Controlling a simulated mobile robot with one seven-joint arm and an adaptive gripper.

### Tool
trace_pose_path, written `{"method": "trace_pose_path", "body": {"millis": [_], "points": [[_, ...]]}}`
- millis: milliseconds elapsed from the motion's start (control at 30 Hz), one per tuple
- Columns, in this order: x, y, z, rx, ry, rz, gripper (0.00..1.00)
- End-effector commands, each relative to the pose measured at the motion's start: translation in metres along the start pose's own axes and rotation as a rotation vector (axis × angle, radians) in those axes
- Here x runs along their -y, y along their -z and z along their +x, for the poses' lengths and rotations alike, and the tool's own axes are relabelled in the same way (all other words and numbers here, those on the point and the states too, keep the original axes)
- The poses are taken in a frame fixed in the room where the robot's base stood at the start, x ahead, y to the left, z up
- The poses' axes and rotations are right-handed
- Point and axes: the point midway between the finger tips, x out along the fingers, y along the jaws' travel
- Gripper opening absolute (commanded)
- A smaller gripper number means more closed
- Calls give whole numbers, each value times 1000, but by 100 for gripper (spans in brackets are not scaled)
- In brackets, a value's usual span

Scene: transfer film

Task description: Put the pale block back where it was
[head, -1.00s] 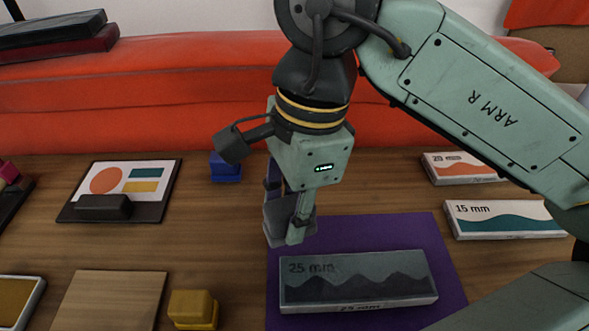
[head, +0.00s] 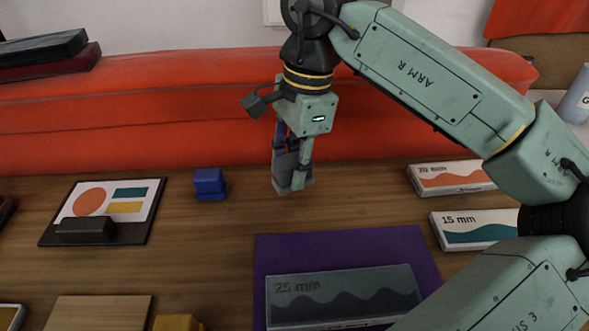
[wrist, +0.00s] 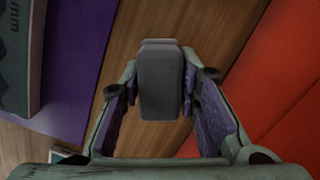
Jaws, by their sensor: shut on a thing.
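My gripper (head: 293,178) is shut on a grey block (head: 284,173), held upright between the fingers. The block looks darker grey in the wrist view (wrist: 160,82), where the fingers of my gripper (wrist: 160,108) stand at its two sides. In the head view the gripper appears beyond the purple mat (head: 400,248), in front of the red padded bank; its exact height above the table is hard to judge. The block's far side is hidden. No other block that looks pale is in view.
A grey 25 mm box (head: 345,297) lies on the mat. A blue block (head: 209,184), a yellow block (head: 178,323), a pale wooden board (head: 98,312) and a card with a dark block (head: 86,229) are left. The 20 mm (head: 450,178) and 15 mm (head: 475,230) boxes are right.

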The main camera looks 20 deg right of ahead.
Motion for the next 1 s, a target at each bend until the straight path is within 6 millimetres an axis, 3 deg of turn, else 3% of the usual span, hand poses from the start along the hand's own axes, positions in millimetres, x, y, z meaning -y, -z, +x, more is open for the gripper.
{"method": "trace_pose_path", "body": {"millis": [233, 433, 867, 900, 1000], "points": [[15, 11, -1, 0, 0, 0, 3], [15, 17, 35, -1, -1, -1, 3], [15, 17, 40, 0, 0, -1, 3], [15, 17, 38, 0, 0, -1, 31], [15, 17, 38, 0, 0, -1, 38]]}}
